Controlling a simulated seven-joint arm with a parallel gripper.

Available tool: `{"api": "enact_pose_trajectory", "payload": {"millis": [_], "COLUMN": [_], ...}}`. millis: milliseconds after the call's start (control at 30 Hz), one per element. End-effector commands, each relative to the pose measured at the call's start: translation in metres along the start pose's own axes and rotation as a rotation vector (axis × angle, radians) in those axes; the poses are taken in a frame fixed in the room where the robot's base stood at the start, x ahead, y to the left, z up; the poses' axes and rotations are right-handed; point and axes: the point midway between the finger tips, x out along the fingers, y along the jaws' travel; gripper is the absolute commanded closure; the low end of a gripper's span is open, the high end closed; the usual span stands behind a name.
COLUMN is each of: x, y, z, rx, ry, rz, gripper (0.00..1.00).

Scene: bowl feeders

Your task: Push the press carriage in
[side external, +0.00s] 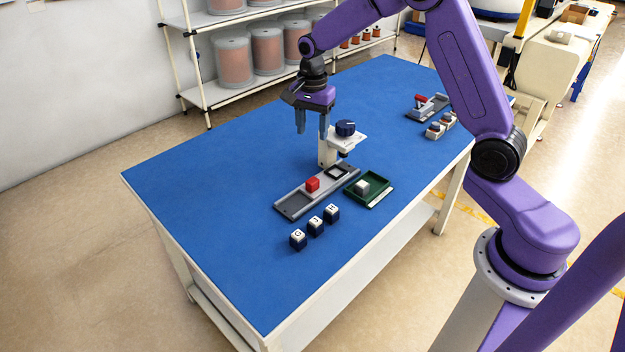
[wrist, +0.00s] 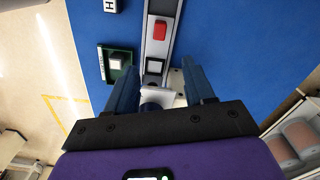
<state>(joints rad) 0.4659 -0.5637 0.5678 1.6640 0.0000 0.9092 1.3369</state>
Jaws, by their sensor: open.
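The press has a white post and head with a dark blue knob (side external: 345,128) on top. A grey track (side external: 296,204) runs out from its foot. On the track sit a red block (side external: 312,184) and, nearer the post, a black-edged square frame (side external: 337,171); which part is the carriage I cannot tell for sure. The wrist view also shows the red block (wrist: 160,30) and the frame (wrist: 154,66). My gripper (side external: 311,133) is open and empty, above the table beside the press head. In the wrist view its fingers straddle the track line, partly covering the press.
A green tray (side external: 381,199) with a white cube stands right of the track. Several dark blue cubes (side external: 315,226) with white lettered tops stand in front. A grey fixture with a red lever (side external: 420,99) is at the back right. The left of the blue table is clear.

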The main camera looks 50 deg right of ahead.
Motion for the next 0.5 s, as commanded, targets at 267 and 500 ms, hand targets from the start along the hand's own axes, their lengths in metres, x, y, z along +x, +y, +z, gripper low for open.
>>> {"api": "enact_pose_trajectory", "payload": {"millis": [267,500], "x": [0.0,0.016], "y": [0.0,0.001], "z": [0.0,0.0], "rx": [0.307,0.335], "ry": [0.0,0.0], "rz": [0.0,0.004], "gripper": [0.47,0.47]}}
